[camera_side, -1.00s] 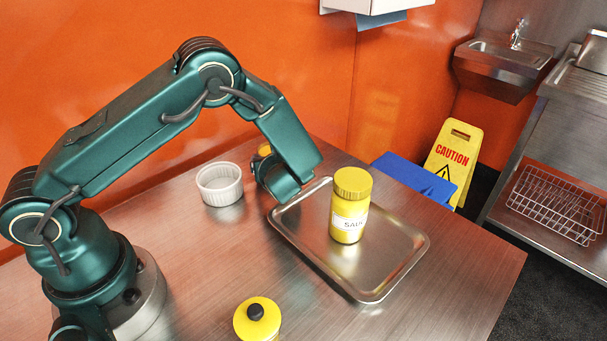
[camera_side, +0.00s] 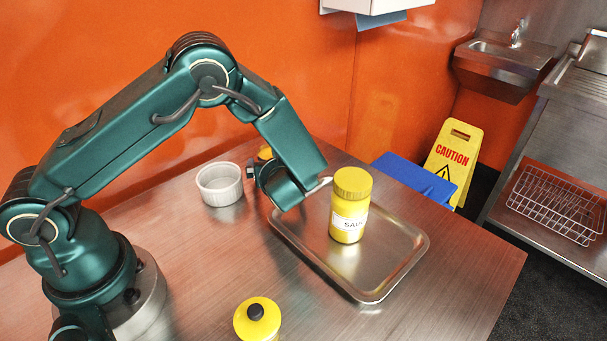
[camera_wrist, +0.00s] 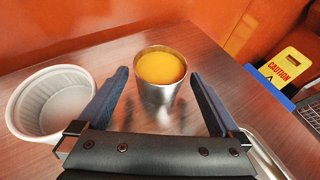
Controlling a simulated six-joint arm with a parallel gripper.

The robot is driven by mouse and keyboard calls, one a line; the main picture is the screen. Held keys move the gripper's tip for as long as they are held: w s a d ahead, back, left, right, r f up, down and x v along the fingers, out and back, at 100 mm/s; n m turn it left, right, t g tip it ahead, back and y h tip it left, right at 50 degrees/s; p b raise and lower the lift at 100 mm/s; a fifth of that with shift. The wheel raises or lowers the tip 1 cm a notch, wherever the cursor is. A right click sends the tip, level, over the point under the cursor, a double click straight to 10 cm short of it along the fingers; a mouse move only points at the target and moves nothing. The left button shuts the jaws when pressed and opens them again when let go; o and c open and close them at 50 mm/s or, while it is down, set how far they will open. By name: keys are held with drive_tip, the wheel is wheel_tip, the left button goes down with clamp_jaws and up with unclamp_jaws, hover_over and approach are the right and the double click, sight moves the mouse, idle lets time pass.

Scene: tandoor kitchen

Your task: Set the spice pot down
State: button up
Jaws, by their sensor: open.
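The spice pot is a small metal cup (camera_wrist: 160,93) with yellow-orange spice (camera_wrist: 161,68) at its top. In the wrist view it stands upright on the steel table, just ahead of and between my fingers. My gripper (camera_wrist: 158,80) is open, one finger at each side of the pot, with visible gaps; no finger appears to press on it. In the side view only a bit of the yellow spice (camera_side: 265,152) shows behind my wrist; the rest of the pot is hidden.
A white ribbed bowl (camera_side: 219,184) stands close left of the pot. A metal tray (camera_side: 384,285) holds a yellow sauce jar (camera_side: 350,205). Another yellow container (camera_side: 257,320) stands at the front. The table's front right is clear.

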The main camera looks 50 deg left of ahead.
drive_tip(key=v, duration=0.8)
drive_tip(key=shift+s+d+r, duration=0.2)
drive_tip(key=shift+d, duration=0.05)
drive_tip(key=shift+s+r, duration=0.15)
drive_tip(key=shift+s, duration=0.05)
drive_tip(key=s+a+r+n+g+h, duration=0.3)
drive_tip(key=s+r+n+g+h, duration=0.2)
drive_tip(key=s+n, duration=0.65)
drive_tip(key=s+d+r+n+t+h, duration=0.3)
drive_tip(key=d+r+n+h, duration=0.2)
drive_tip(key=n, duration=0.8)
drive_tip(key=shift+s+d+t+h, duration=0.3)
drive_tip(key=shift+d+h, duration=0.1)
